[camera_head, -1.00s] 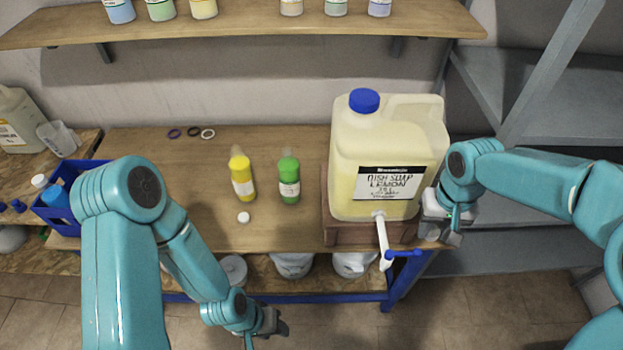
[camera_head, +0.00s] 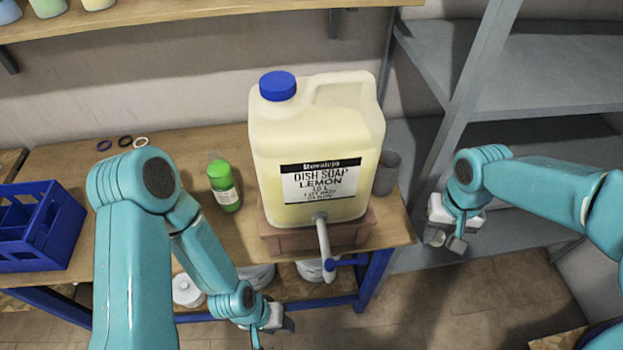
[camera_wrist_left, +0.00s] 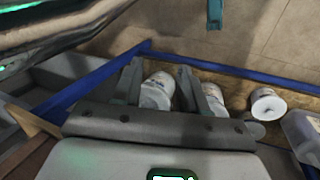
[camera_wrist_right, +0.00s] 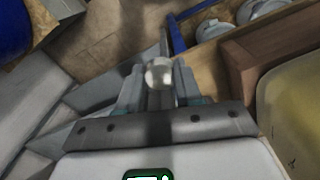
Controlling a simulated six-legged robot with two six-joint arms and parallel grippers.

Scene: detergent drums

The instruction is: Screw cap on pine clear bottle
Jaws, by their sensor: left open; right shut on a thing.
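A green bottle (camera_head: 224,186) with a white label stands on the wooden table, left of the big dish soap drum; the label is too small to read. Its neck looks pale and bare of a cap. My right gripper (camera_head: 447,240) is right of the table, beside the grey rack, well away from the bottle. It is shut on a small pale round cap (camera_wrist_right: 159,73), which shows between the fingers in the right wrist view. My left gripper (camera_head: 277,319) is open and empty, low in front of the table; the left wrist view shows its parted fingers (camera_wrist_left: 159,80).
The lemon drum (camera_head: 318,135) stands on a brown block (camera_head: 318,238), its tap jutting forward. A grey cup (camera_head: 386,172) is behind it. A blue crate (camera_head: 40,228) is at left, rings (camera_head: 124,142) at the back, tubs (camera_head: 187,290) below. The grey rack (camera_head: 510,85) is right.

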